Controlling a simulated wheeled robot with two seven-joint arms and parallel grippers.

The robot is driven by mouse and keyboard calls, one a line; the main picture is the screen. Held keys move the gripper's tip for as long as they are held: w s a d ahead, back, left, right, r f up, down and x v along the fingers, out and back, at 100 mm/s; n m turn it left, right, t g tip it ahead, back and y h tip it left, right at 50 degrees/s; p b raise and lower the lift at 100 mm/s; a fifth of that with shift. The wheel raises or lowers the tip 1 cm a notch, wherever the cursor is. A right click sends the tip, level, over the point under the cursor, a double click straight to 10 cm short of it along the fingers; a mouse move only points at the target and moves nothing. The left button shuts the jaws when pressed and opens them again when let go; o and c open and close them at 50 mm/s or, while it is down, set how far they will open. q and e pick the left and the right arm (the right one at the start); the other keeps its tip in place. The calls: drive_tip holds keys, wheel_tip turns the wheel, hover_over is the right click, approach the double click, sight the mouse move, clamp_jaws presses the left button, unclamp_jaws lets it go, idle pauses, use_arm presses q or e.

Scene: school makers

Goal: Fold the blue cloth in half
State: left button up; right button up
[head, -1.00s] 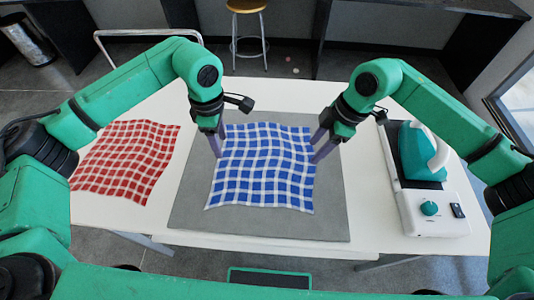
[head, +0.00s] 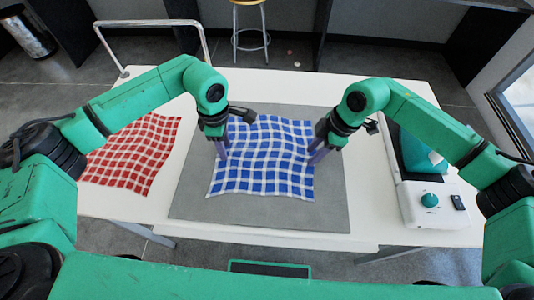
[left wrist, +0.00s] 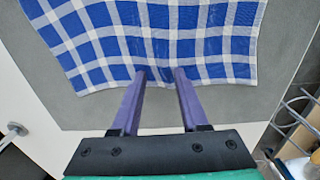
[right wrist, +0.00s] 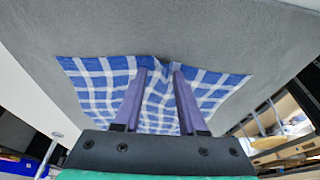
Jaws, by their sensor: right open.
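The blue and white checked cloth (head: 262,175) lies spread on a grey mat (head: 330,215), slightly wavy. My left gripper (head: 223,155) is at the cloth's left edge, fingers pointing down. In the left wrist view its fingertips (left wrist: 161,72) are apart at the cloth's edge (left wrist: 100,50). My right gripper (head: 314,156) is at the cloth's right edge. In the right wrist view its open fingertips (right wrist: 161,72) stand either side of a raised ripple in the cloth (right wrist: 95,80). I cannot tell whether the fingers touch the cloth.
A red checked cloth (head: 130,160) lies on the white table (head: 150,208) at the left. Bare mat lies in front of the blue cloth.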

use_arm(q)
drive_tip(key=shift+f, duration=0.1)
clamp_jaws()
use_arm(e)
drive_tip(key=shift+f, duration=0.1)
clamp_jaws()
use_arm(q)
drive_tip(key=shift+s, duration=0.1)
use_arm(e)
drive_tip(key=shift+d, duration=0.1)
